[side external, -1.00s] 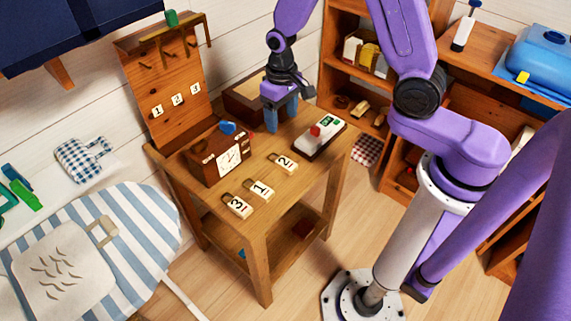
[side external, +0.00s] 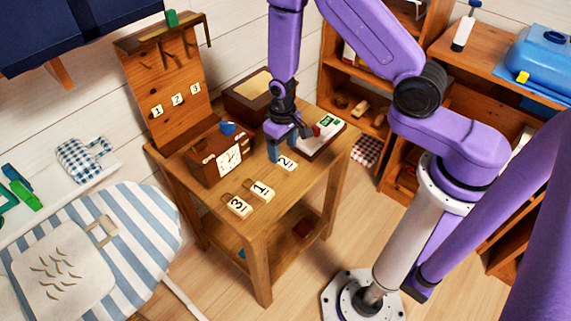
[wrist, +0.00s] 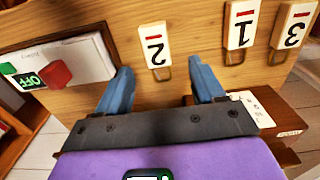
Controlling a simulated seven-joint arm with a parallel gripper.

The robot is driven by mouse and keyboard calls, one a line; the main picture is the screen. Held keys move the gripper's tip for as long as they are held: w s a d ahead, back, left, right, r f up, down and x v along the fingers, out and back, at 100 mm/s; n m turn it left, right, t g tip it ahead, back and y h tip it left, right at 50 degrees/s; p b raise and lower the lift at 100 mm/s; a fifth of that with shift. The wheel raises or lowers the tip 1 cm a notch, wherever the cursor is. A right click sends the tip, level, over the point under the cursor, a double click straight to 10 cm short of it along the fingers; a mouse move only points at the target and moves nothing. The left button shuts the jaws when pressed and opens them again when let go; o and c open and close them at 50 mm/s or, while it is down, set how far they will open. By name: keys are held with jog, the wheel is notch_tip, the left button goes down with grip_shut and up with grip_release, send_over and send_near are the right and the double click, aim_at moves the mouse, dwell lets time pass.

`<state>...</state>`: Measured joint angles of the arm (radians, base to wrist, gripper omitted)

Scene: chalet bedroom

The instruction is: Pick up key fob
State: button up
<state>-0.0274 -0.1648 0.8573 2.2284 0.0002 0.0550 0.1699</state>
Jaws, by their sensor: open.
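Three white numbered key fobs with brown ends lie in a row on the wooden table (side external: 262,228). The fob numbered 2 (side external: 288,165) is farthest back, then fob 1 (side external: 260,190), then fob 3 (side external: 237,206). My gripper (side external: 287,148) is low over the table by fob 2, which it partly hides. In the wrist view my gripper (wrist: 163,84) is open and empty, and fob 2 (wrist: 154,42) lies ahead of the gap between its blue fingers. Fob 1 (wrist: 241,25) and fob 3 (wrist: 292,27) are farther right there.
A white switch box with a red knob (side external: 322,132) is close on the right. A brown open box (side external: 250,95) and a numbered hook board (side external: 165,80) stand at the back.

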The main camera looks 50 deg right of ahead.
aim_at(286, 162)
jog(key=f, duration=0.4)
jog(key=shift+s+d+f, duration=0.1)
jog(key=shift+s+d, duration=0.1)
jog(key=shift+s, duration=0.2)
jog(key=shift+f, duration=0.55)
jog(key=c, duration=1.1)
